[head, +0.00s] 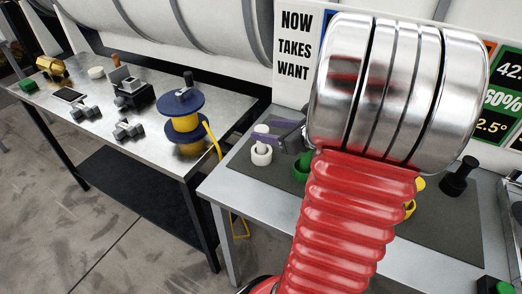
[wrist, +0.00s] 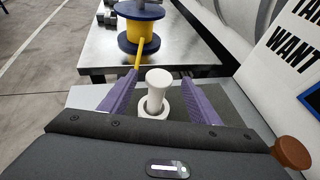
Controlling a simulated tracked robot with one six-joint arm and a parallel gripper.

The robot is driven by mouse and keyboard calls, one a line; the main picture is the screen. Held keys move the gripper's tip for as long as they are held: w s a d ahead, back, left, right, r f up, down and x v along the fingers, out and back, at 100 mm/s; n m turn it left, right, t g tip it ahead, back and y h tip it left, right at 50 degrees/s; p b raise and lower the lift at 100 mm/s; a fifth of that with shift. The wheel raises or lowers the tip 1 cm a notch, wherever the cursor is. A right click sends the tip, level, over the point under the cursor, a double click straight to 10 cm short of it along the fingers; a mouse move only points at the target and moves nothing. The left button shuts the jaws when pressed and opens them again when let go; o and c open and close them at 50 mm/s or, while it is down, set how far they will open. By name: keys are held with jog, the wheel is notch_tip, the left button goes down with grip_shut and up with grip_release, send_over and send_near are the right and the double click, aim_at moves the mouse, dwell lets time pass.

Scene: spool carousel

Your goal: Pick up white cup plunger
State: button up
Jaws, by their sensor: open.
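The white cup plunger (wrist: 157,92) stands upright in the wrist view, with a round knob on top and a wide white cup-like base (wrist: 153,107) around its foot. It also shows in the head view (head: 261,148) on the dark mat at the left end of the near bench. My gripper (wrist: 160,95) is open, with its purple fingers on either side of the plunger, and nothing is clamped. In the head view my gripper (head: 283,137) is partly hidden behind my silver wrist and red arm.
A green cup (head: 301,168), a yellow object (head: 419,184) and a black plunger (head: 459,177) stand farther right on the mat (head: 440,226). The left bench (head: 75,118) carries a yellow-and-blue spool (head: 182,123), weights and other items. A white sign (head: 297,50) stands behind the mat.

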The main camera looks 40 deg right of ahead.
aim_at(264, 130)
jog(key=shift+x, duration=1.55)
jog(key=shift+c, duration=0.6)
grip_shut()
